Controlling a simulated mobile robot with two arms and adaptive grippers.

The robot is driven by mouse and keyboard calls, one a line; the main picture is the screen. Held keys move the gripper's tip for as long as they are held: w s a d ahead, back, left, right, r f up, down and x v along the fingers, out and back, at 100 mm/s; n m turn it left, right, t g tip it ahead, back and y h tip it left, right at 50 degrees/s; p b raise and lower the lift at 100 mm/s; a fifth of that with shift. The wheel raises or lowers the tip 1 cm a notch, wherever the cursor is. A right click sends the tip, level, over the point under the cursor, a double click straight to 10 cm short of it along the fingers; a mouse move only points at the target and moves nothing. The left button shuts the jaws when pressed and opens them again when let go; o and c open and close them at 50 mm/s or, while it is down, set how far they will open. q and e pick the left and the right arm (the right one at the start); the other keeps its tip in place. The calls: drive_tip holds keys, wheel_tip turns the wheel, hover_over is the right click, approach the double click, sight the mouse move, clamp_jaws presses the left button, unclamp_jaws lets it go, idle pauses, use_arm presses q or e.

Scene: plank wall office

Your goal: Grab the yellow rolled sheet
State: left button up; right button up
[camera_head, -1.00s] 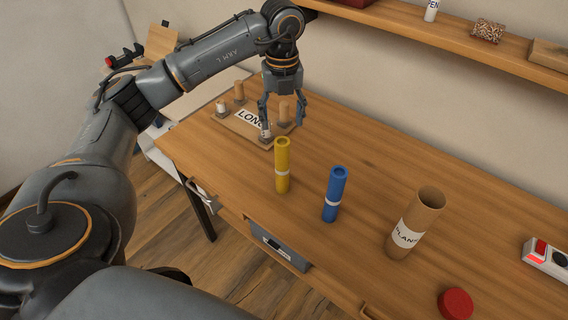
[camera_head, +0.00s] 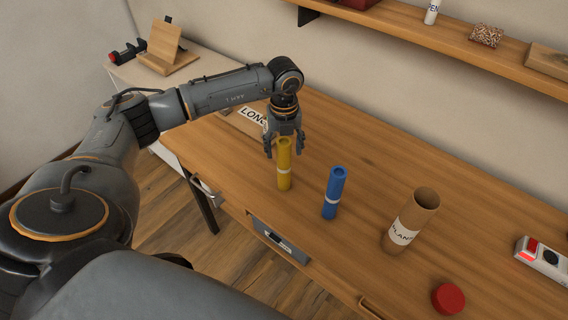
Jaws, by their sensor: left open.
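The yellow rolled sheet (camera_head: 284,172) stands upright on the wooden desk, with a pale band around its middle. My left gripper (camera_head: 283,151) is open and points down at the top of the roll. Its fingers show to the left and right of the roll's upper end. I cannot tell whether they touch it. My right gripper is not in view.
A blue rolled sheet (camera_head: 334,193) stands upright to the right. Beyond it are a cardboard tube (camera_head: 412,220), a red cap (camera_head: 448,298) and a power strip (camera_head: 543,257). A board labelled LONG (camera_head: 241,121) lies partly behind my left arm. A wall shelf (camera_head: 455,37) runs above.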

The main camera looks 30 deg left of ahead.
use_arm(q)
clamp_jaws()
drive_tip(key=shift+r, duration=0.15)
